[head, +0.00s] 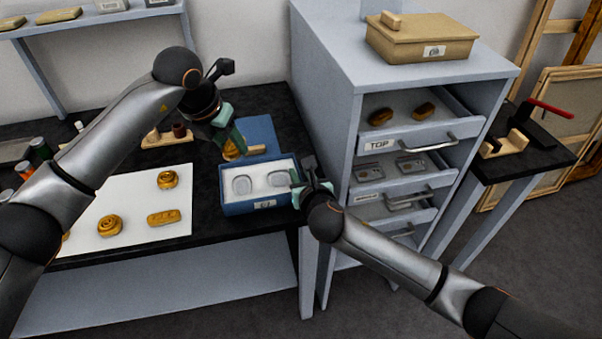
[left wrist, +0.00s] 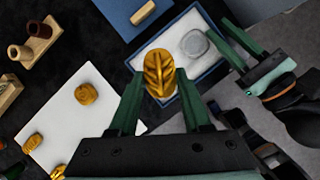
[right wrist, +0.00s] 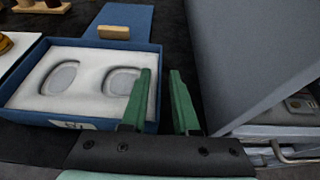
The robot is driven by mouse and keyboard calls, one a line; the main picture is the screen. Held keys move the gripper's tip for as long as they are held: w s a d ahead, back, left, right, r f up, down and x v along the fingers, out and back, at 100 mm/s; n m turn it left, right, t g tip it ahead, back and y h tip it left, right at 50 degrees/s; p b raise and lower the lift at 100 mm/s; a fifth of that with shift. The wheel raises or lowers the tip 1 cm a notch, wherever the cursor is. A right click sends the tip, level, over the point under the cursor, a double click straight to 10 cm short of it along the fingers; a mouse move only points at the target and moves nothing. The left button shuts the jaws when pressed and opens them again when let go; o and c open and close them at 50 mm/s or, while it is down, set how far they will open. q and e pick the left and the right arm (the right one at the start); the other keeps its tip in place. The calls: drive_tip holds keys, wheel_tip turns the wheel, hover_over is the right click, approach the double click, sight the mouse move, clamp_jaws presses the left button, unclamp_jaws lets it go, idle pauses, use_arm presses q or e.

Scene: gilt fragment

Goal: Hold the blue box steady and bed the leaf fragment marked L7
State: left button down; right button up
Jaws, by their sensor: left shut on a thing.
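The gold leaf fragment (left wrist: 160,75) has a raised leaf vein pattern. My left gripper (head: 236,148) is shut on it, and in the left wrist view it hangs above the box's left part. No L7 mark is readable. The blue box (head: 228,208) stands open at the table's front edge, its white foam (right wrist: 92,68) holding two empty rounded recesses, left (right wrist: 60,78) and right (right wrist: 122,80). My right gripper (head: 296,183) is at the box's right wall; its fingers (right wrist: 160,75) are apart, one inside and one outside the wall. Firm contact cannot be told.
A white sheet (head: 140,192) with several gold pieces lies to the left. A blue panel (head: 262,130) with a small wooden block (right wrist: 113,32) lies behind the box. A grey cabinet (head: 330,110) with open drawers stands close on the right.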

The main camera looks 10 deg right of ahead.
clamp_jaws()
idle(1.3)
